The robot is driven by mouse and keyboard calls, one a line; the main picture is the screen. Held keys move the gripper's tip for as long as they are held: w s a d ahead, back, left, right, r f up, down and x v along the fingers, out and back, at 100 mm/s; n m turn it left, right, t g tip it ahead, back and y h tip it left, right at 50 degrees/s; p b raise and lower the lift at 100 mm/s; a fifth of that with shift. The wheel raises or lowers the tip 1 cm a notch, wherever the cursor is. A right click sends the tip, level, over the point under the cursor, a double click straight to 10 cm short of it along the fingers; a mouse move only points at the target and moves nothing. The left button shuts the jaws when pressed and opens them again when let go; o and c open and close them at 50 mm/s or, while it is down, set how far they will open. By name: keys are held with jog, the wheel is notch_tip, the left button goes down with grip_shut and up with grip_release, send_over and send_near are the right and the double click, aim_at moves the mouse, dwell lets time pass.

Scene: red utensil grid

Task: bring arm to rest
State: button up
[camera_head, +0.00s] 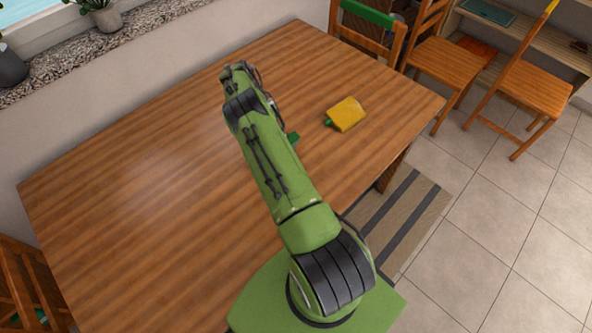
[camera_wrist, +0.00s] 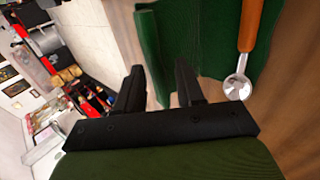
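A dark green object (camera_wrist: 215,40) lies beyond the fingers in the wrist view. No red grid can be made out in either view.
A yellow block-like thing (camera_head: 347,114) with a green end lies on the table right of my arm. Wooden chairs (camera_head: 447,62) stand beyond the table's right side. A striped rug (camera_head: 405,215) lies on the floor. The table's left part is clear.

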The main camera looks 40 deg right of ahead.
jog(key=shift+r, duration=0.1)
dwell(0.4)
jog(key=s+a+r+n+t, duration=0.1)
jog(key=a+r+n+t, duration=0.3)
jog(key=r, duration=0.8)
jog(key=s+a+r+n+t, duration=0.1)
jog(key=a+r+n+t, duration=0.3)
jog(key=r, duration=0.7)
jog(key=s+a+r+n+t, duration=0.2)
jog(key=s+a+n, duration=0.2)
jog(key=s+a, duration=0.3)
jog(key=s+a+r+n+t, duration=0.3)
jog(key=s+a+n, duration=0.2)
jog(key=s, duration=0.8)
jog(key=shift+s+a+t, duration=0.3)
jog(key=shift+a, duration=0.65)
jog(key=shift+r, duration=0.15)
